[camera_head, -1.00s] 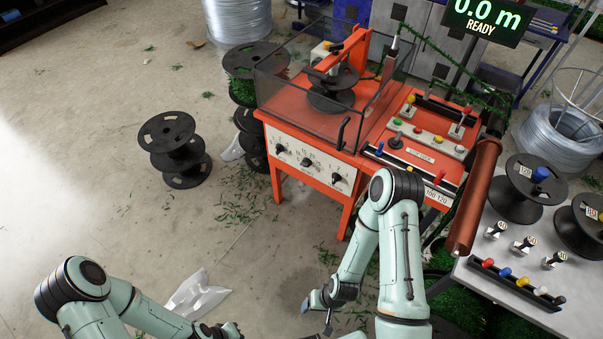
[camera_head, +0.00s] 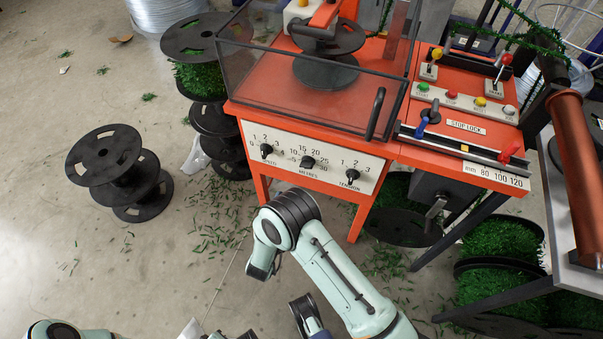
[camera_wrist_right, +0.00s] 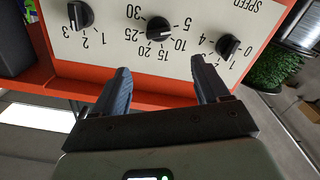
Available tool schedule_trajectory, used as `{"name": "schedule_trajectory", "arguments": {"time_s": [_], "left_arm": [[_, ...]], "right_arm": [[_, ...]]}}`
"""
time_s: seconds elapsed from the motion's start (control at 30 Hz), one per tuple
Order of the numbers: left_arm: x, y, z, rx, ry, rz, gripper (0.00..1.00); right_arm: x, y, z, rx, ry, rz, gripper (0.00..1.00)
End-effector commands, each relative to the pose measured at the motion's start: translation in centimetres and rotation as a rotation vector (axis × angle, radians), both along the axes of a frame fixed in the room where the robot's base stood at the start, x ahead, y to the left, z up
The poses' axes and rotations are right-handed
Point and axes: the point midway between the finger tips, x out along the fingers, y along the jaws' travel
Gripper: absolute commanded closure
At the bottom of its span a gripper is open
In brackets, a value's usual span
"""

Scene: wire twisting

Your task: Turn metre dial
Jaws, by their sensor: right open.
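The metres dial (camera_head: 307,161) is a black knob in the middle of the white panel on the orange machine, with numbers around it. In the upside-down right wrist view, the dial (camera_wrist_right: 160,27) stands beyond the fingertips, roughly centred between them. My right gripper (camera_wrist_right: 161,74) is open and empty, its two dark fingers apart and short of the knob. The knob's exact setting is hard to read. In the head view my right arm is bent in front of the machine. My left arm is mostly cut off at the bottom left; its gripper's jaws cannot be made out.
The speed dial (camera_head: 266,150) and tension dial (camera_head: 352,173) flank the metres dial. A clear guard box (camera_head: 310,70) stands above the panel. Black spools (camera_head: 105,155) stand on the floor at left. A red-brown roller (camera_head: 578,165) is at right.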

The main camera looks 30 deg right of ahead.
Motion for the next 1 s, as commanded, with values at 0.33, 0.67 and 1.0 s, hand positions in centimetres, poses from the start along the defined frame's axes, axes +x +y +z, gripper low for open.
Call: {"name": "schedule_trajectory", "arguments": {"time_s": [0.33, 0.67, 1.0], "left_arm": [[1.7, 0.9, -1.3, 0.022, -0.043, 0.018, 1.00], [2.8, 1.4, -2.0, 0.036, -0.071, 0.030, 1.00], [2.9, 1.5, -2.0, 0.038, -0.075, 0.031, 1.00]], "right_arm": [[4.7, -5.8, 0.0, 0.000, -0.003, -0.004, 0.26], [7.4, -8.8, 0.0, 0.002, -0.001, 0.001, 0.26], [7.6, -9.0, 0.0, 0.002, 0.001, 0.000, 0.26]]}}
